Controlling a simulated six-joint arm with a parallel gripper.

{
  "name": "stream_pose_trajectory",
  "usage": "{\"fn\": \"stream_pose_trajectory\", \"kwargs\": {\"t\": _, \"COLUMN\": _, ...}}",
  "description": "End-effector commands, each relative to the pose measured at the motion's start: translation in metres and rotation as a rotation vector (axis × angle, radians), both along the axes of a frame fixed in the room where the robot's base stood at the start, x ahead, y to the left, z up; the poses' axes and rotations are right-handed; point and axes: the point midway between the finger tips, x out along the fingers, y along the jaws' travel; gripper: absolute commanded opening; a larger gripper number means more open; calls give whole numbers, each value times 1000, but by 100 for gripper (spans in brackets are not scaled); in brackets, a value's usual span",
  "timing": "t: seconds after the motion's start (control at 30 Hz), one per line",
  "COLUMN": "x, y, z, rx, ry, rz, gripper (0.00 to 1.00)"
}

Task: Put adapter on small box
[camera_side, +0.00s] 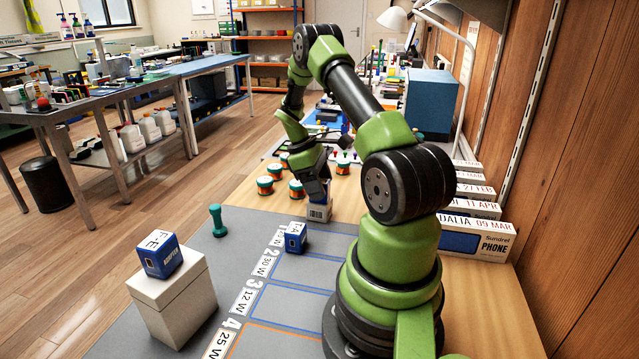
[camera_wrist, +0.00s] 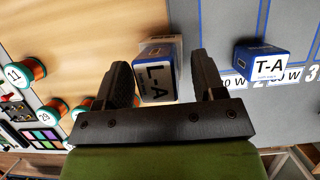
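My gripper (camera_wrist: 165,80) is open, with one finger on either side of this box in the wrist view; a gap shows at the right finger, and contact at the left is unclear. A blue box marked T-A (camera_side: 295,237) sits on the grey mat by the numbered slots; it also shows in the wrist view (camera_wrist: 261,62). A blue adapter box marked F-E (camera_side: 160,256) rests on top of a white box (camera_side: 172,303) at the left.
Several green-and-orange spools (camera_side: 296,189) stand behind my gripper. A green peg-like piece (camera_side: 217,220) stands on the mat. Slots with watt labels (camera_side: 255,285) run along the mat. White phone boxes (camera_side: 475,238) line the right wall.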

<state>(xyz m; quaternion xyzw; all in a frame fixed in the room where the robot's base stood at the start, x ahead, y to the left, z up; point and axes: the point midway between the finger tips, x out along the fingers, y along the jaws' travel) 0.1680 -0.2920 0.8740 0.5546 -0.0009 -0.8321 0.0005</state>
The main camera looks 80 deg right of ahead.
Motion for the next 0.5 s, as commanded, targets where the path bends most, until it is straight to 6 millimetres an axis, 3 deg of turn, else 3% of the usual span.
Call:
{"fn": "stream_pose_trajectory", "kwargs": {"t": 0.27, "x": 5, "y": -1, "z": 13, "rx": -4, "ry": -1, "rz": 1, "gripper": 63}}
{"fn": "stream_pose_trajectory", "kwargs": {"t": 0.5, "x": 25, "y": 0, "z": 61, "rx": -4, "ry": -5, "rz": 0, "gripper": 63}}
